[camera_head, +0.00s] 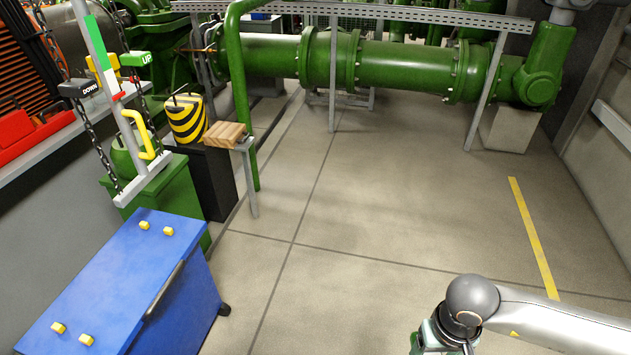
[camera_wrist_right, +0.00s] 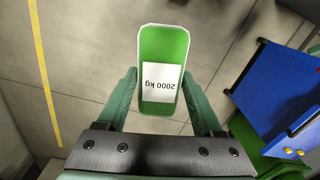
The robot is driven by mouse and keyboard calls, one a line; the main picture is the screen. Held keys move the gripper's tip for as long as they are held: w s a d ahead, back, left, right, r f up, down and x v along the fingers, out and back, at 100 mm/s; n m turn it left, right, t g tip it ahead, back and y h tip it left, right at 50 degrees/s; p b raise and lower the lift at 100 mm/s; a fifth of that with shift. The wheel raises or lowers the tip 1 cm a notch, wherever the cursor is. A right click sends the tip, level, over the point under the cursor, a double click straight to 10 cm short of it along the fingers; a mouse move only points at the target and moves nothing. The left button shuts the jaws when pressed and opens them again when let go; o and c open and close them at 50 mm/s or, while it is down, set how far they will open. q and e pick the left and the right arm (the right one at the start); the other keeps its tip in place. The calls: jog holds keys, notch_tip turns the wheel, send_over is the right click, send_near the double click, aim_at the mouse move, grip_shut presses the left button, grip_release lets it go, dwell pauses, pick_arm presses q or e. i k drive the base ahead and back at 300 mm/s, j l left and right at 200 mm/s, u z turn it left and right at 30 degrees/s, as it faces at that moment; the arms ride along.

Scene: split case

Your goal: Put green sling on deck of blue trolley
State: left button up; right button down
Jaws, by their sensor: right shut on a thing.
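The green sling (camera_wrist_right: 165,45) shows in the right wrist view as a green, rounded piece with a pale edge and a white "2000 kg" label. My right gripper (camera_wrist_right: 159,76) is shut on it, one finger on each side, and holds it over the floor. In the head view my right wrist and arm are at the bottom right, and the gripper is mostly cut off by the lower edge. The blue trolley stands at the lower left, its flat blue deck (camera_head: 128,275) bare except for yellow knobs near its ends; it also shows at the right wrist view's right edge (camera_wrist_right: 280,90). My left gripper is not in view.
Green pipes (camera_head: 400,66) line the back. The floor between trolley and right arm is clear.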

aim_at(114, 285)
jog(key=i+u, duration=0.2)
jog(key=u, duration=0.15)
jog(key=i+u, duration=0.2)
jog(key=u, duration=0.15)
jog(key=i+l+u, duration=0.15)
jog(key=u, duration=0.15)
jog(key=i+u, duration=0.15)
jog(key=u, duration=0.25)
jog(key=i+u, duration=0.1)
jog(key=u, duration=0.3)
jog(key=i+l+u, duration=0.1)
jog(key=u, duration=0.3)
jog(key=i+l+u, duration=0.1)
jog(key=i+u, duration=0.15)
jog(key=u, duration=0.15)
jog(key=i+l+u, duration=0.15)
jog(key=u, duration=0.3)
jog(key=i, duration=0.1)
